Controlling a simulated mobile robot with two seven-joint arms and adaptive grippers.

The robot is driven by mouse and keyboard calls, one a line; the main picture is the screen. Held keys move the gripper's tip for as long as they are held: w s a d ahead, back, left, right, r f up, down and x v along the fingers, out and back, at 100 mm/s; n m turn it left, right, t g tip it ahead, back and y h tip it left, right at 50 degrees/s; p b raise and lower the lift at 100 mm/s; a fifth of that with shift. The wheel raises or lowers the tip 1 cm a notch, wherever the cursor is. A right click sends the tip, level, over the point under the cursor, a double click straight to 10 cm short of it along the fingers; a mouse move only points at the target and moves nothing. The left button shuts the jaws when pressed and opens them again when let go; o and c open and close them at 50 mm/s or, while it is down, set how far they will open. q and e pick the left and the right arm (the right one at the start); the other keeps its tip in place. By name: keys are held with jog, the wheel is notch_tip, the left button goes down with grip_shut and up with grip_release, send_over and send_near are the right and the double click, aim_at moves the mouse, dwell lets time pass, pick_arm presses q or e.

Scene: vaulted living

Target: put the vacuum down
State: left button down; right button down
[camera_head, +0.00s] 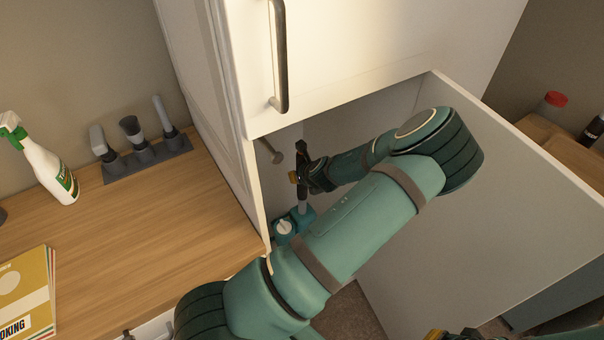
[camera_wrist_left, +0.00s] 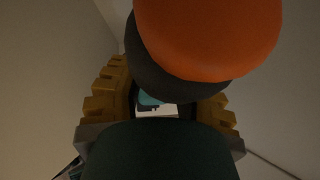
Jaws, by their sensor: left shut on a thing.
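The vacuum (camera_head: 303,214), a stick type with a teal and white lower part and a grey tube, is upright inside the open tall cabinet. My left gripper (camera_head: 302,178) is inside the cabinet, shut on the upper part of the vacuum. In the left wrist view, the vacuum's orange and black top (camera_wrist_left: 208,38) is between the yellow-brown ridged fingers (camera_wrist_left: 165,105), with teal and white parts below. I cannot see whether the vacuum's foot touches the cabinet floor. My right gripper (camera_head: 440,335) shows only as a dark and yellow bit at the bottom edge.
The cabinet door (camera_head: 500,190) stands open at the right of my left arm. A round peg (camera_head: 277,157) sticks out inside the cabinet. The wooden counter (camera_head: 150,230) at left holds a spray bottle (camera_head: 48,170), a brush rack (camera_head: 146,158) and a book (camera_head: 28,295).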

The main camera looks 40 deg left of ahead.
pick_arm(q)
jog(key=shift+w+f+b, duration=0.1)
jog(key=shift+f+b, duration=0.35)
jog(key=shift+f, duration=1.45)
jog(key=c, duration=0.7)
grip_release()
jog(key=p+v, duration=0.2)
jog(key=v, duration=1)
jog(key=shift+p, duration=0.35)
